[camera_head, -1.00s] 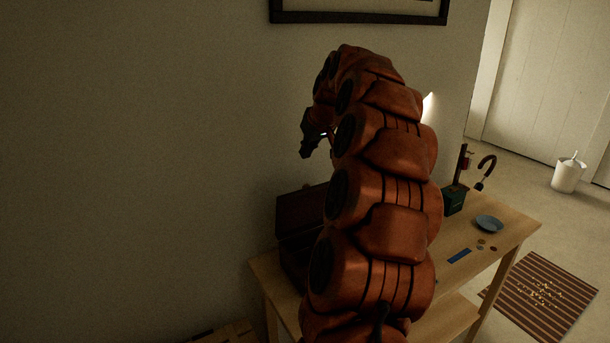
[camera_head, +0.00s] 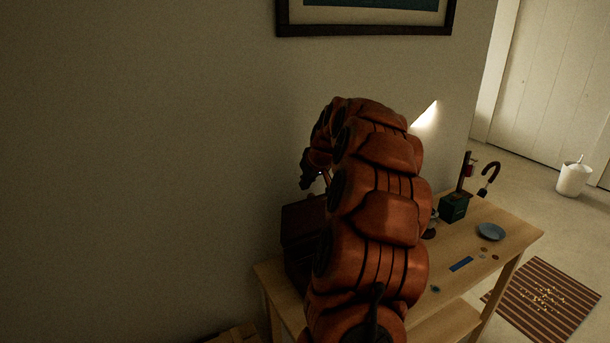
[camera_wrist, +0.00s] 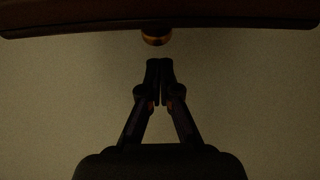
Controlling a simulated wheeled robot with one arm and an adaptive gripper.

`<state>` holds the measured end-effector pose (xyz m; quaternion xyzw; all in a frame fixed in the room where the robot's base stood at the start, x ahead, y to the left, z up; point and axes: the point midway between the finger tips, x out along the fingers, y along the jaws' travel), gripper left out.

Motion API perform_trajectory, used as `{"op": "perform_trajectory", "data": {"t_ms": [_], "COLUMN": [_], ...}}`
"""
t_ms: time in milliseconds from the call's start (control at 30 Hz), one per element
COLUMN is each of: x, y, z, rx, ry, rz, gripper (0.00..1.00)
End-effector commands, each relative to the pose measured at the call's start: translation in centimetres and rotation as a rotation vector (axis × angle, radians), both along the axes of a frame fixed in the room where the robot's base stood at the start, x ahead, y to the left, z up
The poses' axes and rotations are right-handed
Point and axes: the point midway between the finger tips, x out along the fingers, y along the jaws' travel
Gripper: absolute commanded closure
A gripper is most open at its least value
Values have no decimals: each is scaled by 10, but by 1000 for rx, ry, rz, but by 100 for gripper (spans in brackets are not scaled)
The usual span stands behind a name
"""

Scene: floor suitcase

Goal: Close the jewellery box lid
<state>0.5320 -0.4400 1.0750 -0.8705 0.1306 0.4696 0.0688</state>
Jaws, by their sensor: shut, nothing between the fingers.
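The jewellery box (camera_head: 296,262) is dark reddish-brown and stands at the left end of the wooden table, against the wall. Its lid (camera_head: 303,220) appears raised; my arm hides the right part of the box. My gripper (camera_head: 306,184) is just above the top of the lid in the head view. In the wrist view the lid's edge (camera_wrist: 70,24) runs across the top, with a round brass-coloured knob (camera_wrist: 157,38) on it. My gripper (camera_wrist: 159,62) is shut and empty, its tips just below the knob in the picture, with a small gap visible.
On the table (camera_head: 515,222) are a green box (camera_head: 453,208), a blue dish (camera_head: 490,231), a blue strip (camera_head: 461,264) and some small discs. A framed picture (camera_head: 365,30) hangs above. A striped mat (camera_head: 545,300) and a white bin (camera_head: 573,179) are on the floor.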

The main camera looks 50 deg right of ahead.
Motion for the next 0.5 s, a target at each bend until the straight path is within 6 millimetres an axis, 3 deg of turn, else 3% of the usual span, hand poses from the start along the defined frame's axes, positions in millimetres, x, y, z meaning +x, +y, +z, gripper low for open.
{"op": "perform_trajectory", "data": {"t_ms": [200, 500], "x": [-15, -21], "y": [4, 6], "z": [-1, -5], "rx": [0, 1], "ry": [-1, 0], "rz": [-1, -1], "gripper": [100, 100]}}
